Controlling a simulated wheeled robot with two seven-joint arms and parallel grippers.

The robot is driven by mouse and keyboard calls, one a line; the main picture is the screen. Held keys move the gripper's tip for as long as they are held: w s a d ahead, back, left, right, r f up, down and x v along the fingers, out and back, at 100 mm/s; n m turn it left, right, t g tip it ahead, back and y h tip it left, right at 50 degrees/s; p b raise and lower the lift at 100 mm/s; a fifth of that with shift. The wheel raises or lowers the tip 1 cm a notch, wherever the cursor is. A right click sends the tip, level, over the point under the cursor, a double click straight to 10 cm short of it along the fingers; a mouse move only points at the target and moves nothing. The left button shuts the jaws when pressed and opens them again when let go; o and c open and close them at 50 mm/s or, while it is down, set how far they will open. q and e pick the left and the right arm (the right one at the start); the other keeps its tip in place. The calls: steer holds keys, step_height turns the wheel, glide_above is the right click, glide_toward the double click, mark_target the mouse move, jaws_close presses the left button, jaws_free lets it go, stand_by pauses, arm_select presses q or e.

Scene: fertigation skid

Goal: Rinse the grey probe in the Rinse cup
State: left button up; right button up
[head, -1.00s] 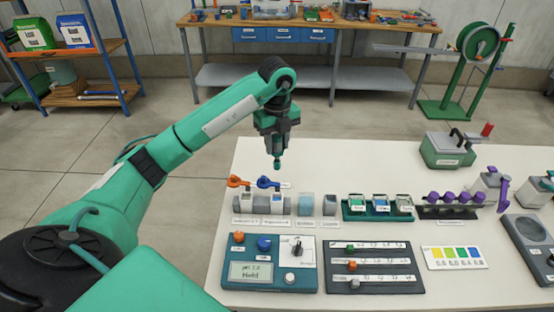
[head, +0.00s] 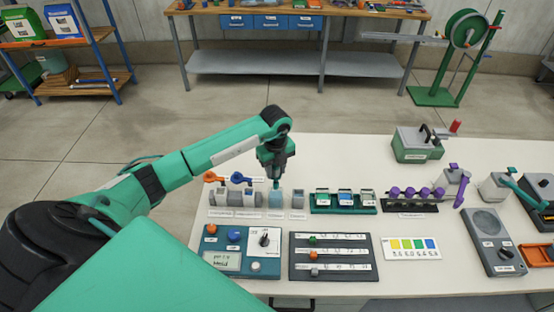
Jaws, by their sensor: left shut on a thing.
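My left gripper (head: 277,164) points down, shut on a slim probe (head: 276,184) with a dark teal look; the jaws hide most of it. The probe's lower end is at the top of a pale blue, see-through cup (head: 275,199), which seems to be the Rinse cup; its label is too small to read. I cannot tell how far the tip is inside. An orange-topped probe (head: 211,177) and a blue-topped probe (head: 238,178) stand in grey holders just left of the cup. My right gripper is not in view.
A grey block (head: 297,200) stands just right of the cup. A green rack (head: 343,209) and a dark rack with purple knobs (head: 409,206) lie further right. A pH meter box (head: 236,262) and a slider panel (head: 330,270) are in front. The table behind the cup is clear.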

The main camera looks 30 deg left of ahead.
mark_target(276, 187)
arm_select(q)
steer(key=shift+f+b, duration=0.35)
steer(key=shift+f, duration=0.65)
step_height(276, 187, down, 5)
steer(key=b, duration=0.4)
steer(key=shift+f, duration=0.45)
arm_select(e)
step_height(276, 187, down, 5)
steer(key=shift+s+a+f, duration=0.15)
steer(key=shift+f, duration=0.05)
arm_select(q)
steer(key=shift+r, duration=0.1)
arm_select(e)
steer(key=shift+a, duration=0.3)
arm_select(q)
steer(key=shift+r, duration=0.1)
steer(key=shift+r+p, duration=0.35)
steer(key=shift+r, duration=0.35)
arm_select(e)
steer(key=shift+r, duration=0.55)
